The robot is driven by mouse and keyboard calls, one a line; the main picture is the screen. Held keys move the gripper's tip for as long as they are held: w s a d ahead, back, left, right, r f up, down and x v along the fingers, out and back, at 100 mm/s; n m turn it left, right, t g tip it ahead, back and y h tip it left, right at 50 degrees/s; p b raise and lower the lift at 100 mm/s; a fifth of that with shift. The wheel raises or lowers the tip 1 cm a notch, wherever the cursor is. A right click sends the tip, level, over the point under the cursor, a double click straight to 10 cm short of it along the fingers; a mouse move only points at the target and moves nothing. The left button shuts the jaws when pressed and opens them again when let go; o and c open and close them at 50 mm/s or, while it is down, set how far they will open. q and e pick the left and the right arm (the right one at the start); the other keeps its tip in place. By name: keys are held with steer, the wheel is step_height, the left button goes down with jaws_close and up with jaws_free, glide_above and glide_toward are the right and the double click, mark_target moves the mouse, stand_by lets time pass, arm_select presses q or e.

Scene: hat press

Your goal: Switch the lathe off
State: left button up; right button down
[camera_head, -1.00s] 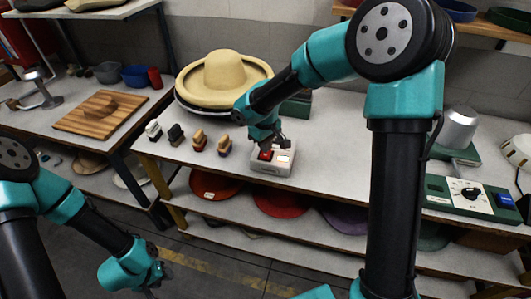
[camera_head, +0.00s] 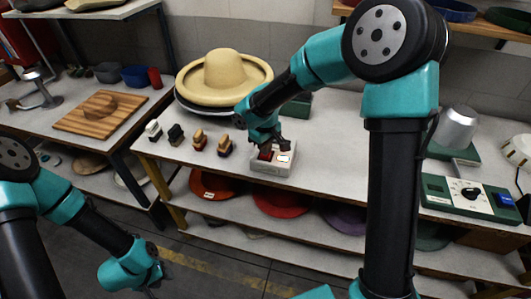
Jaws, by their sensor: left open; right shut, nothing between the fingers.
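A pale grey switch box (camera_head: 272,168) sits near the front edge of the middle table. It has a dark red button (camera_head: 265,155) on the left and a bright, lit-looking pale button (camera_head: 284,158) on the right. My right gripper (camera_head: 272,146) is shut and empty, with its tips right at the red button; I cannot tell whether they touch it. A green-based machine with a metal drum (camera_head: 457,128), perhaps the lathe, stands at the right. Its front panel (camera_head: 468,197) has a dial and a blue button. My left gripper (camera_head: 152,290) is open, low at the left, over the floor.
A straw hat (camera_head: 224,77) lies behind the switch box. Several small brushes (camera_head: 199,140) stand to its left. A side table holds a wooden board (camera_head: 100,113). My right arm crosses in front of the table's right part. The tabletop right of the box is clear.

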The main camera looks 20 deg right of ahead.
steer(key=shift+f, duration=0.7)
stand_by(0.6)
steer(key=shift+r, duration=3.5)
